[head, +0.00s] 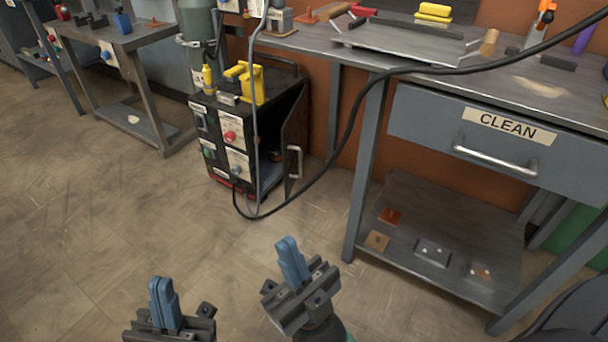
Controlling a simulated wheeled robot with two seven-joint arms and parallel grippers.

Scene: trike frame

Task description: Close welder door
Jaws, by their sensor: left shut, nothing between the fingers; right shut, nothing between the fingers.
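The welder (225,150) is a dark box on the floor at the upper middle of the head view, with a red button and labels on its front. Its door (292,150) stands open on the right side, with a light bar handle (295,162) on it. The inside of the welder shows dark behind the door. My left gripper (162,285) is at the bottom, shut and empty, well apart from the welder. My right gripper (288,248) is to its right, also shut and empty, and below the door in the picture, not touching it.
A black cable (345,150) hangs from the upper right down to the floor by the welder. A workbench with a CLEAN drawer (470,140) and a lower shelf (440,225) stands on the right. A small table (130,38) stands at left. The floor (120,215) in front is clear.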

